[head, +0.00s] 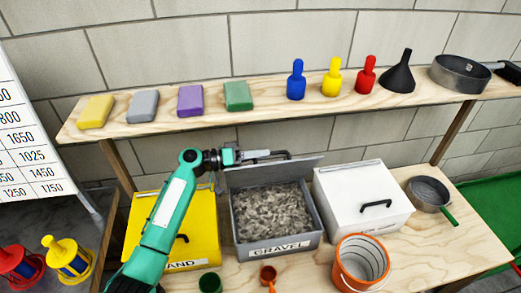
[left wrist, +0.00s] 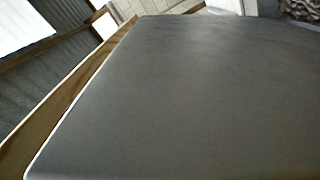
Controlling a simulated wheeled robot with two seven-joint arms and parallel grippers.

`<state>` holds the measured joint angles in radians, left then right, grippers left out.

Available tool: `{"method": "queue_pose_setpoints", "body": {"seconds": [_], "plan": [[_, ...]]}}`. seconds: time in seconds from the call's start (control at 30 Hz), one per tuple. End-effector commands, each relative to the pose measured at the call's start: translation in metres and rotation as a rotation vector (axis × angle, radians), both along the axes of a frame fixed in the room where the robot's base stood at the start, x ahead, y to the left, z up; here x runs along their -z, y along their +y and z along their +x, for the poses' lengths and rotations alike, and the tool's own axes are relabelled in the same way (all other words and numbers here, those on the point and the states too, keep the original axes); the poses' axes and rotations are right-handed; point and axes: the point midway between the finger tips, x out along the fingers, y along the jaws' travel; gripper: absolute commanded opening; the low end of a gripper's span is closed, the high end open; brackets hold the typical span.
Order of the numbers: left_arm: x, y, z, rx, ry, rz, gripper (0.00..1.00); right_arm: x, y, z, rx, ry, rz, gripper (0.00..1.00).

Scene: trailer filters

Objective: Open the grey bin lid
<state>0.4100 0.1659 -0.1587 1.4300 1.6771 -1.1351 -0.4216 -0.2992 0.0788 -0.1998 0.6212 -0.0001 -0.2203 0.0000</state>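The grey bin (head: 318,232) stands on the bench with its front marked GRAVEL and grey gravel showing inside. Its lid (head: 275,174) is raised and tilted up at the back of the bin, so the bin is open. A black handle (head: 287,154) shows at the lid's upper edge. My left gripper (head: 262,154) reaches in from the left and is shut on this handle; the fingertips are small and partly hidden. In the left wrist view the grey lid face (left wrist: 180,95) fills most of the picture, with no fingers showing. My right gripper is not in view.
A yellow bin (head: 205,222) stands left, partly behind my left arm; a white bin (head: 350,205) stands right. An orange bucket (head: 345,270) and small cups stand in front. A wooden shelf (head: 270,112) with blocks, bottles and a funnel runs above the bins.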

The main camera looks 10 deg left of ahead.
Motion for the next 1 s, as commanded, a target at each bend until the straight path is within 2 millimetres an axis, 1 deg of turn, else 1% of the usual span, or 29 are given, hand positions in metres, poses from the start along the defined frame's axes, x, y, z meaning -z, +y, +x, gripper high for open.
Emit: {"method": "queue_pose_setpoints", "body": {"seconds": [0.13, 0.37, 0.5, 0.53, 0.83, 1.0], "plan": [[0.0, -0.005, 0.002, 0.0, 0.001, 0.001, 0.33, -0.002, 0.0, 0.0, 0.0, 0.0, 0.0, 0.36], [0.001, -0.006, 0.002, -0.001, 0.0, 0.001, 0.33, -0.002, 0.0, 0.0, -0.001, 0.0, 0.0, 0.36], [0.001, -0.006, 0.002, -0.001, 0.0, 0.001, 0.05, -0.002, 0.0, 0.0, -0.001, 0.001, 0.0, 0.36], [0.001, -0.006, 0.002, -0.001, 0.0, 0.001, 0.0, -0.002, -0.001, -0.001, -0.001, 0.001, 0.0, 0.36], [0.001, -0.005, 0.003, -0.001, 0.007, -0.001, 0.0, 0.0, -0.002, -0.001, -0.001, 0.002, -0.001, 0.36], [0.0, -0.002, 0.012, -0.001, 0.051, -0.016, 0.0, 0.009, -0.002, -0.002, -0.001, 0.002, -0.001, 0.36]]}}
